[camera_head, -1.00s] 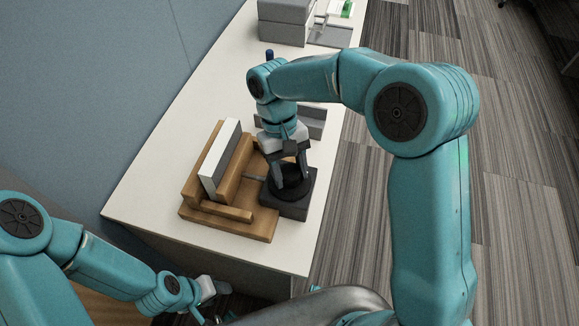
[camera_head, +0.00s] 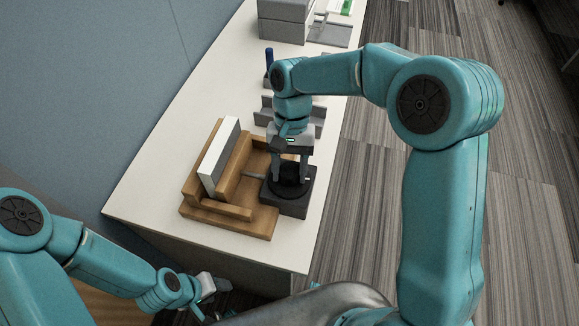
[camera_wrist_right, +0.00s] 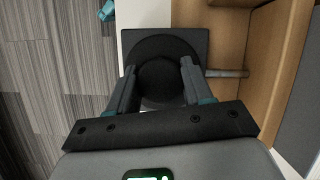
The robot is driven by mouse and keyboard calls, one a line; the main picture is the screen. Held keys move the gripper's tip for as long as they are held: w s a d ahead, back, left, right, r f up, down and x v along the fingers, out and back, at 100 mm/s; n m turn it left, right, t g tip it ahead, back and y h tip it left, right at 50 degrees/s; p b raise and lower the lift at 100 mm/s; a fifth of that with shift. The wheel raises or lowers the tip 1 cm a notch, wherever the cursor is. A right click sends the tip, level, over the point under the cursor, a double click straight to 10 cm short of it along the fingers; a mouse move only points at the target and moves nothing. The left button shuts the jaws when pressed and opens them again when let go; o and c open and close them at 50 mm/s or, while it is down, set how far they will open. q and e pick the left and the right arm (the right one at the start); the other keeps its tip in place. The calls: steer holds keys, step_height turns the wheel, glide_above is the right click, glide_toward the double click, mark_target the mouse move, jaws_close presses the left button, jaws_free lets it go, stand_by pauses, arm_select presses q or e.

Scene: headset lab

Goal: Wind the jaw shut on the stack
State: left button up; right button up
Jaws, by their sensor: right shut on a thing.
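The wooden jaw press (camera_head: 258,222) stands on the white table in the head view. A white slab-like stack (camera_head: 213,160) stands upright between its wooden back and the wooden moving jaw (camera_head: 236,168). I cannot tell whether the jaw touches the stack. A dark box (camera_head: 296,205) with a round black knob (camera_head: 291,184) sits at the press's right side, joined by a grey rod (camera_wrist_right: 226,73). My right gripper (camera_head: 291,172) points down and is shut on the knob, its fingers on either side in the right wrist view (camera_wrist_right: 158,82). My left gripper (camera_head: 208,290) is low at left, away from the press; its jaws are unclear.
Grey boxes (camera_head: 283,22) stand at the table's far end. A blue-grey wall panel (camera_head: 80,100) borders the table's left side. The front left tabletop (camera_head: 145,200) is bare.

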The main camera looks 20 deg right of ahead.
stand_by(0.3)
steer(key=o, duration=1)
steer(key=shift+w+r, duration=0.2)
steer(key=shift+r, duration=0.15)
steer(key=p+v, duration=0.1)
steer(key=v, duration=1.4)
steer(key=shift+s+r+p, duration=0.1)
steer(key=shift+r+p, duration=0.2)
steer(key=shift+p, duration=0.1)
